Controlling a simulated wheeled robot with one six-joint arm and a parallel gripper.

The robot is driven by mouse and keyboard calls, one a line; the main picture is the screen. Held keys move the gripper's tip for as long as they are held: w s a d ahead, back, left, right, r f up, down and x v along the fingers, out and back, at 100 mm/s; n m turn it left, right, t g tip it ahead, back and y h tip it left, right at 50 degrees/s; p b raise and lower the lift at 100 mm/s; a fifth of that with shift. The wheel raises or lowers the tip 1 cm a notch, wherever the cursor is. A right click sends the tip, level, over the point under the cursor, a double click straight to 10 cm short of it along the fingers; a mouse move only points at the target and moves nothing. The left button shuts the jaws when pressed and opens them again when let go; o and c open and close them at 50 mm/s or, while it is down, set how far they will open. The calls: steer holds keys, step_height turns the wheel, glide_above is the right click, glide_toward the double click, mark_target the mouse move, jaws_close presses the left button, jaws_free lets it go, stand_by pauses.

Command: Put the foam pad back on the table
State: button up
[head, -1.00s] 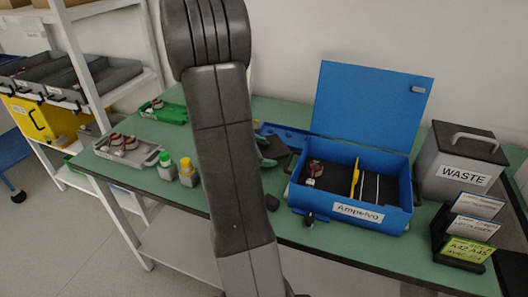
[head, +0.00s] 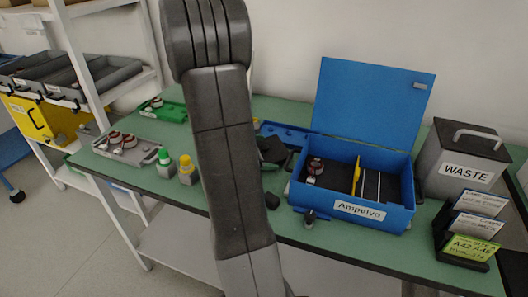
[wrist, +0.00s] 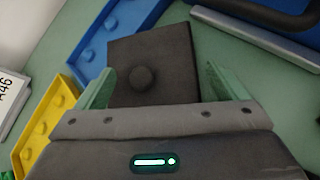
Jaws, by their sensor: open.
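The foam pad (wrist: 178,62), a dark square with a round knob on top, shows in the wrist view. It appears to lie on the green table (wrist: 235,62), close by a blue tray (wrist: 97,48); I cannot tell whether it touches the tray. My gripper (wrist: 160,73) is open, with one green finger on each side of the pad's near part. The pad's near edge is hidden by the gripper body. In the head view my arm hides most of this spot, and only a dark patch shows beside it.
A blue open box (head: 346,211) stands right of my arm, with the WASTE bin (head: 460,160) and a card holder (head: 466,236) further right. Green-capped and yellow-capped bottles (head: 187,172) and a grey tray (head: 120,150) stand left. A yellow tray (wrist: 45,122) is near the gripper.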

steer(key=shift+r+p, duration=0.9)
steer(key=shift+p, duration=0.1)
steer(key=v, duration=1.1)
steer(key=shift+s+a+p, duration=0.25)
steer(key=shift+a+p, duration=0.1)
steer(key=shift+a, duration=0.05)
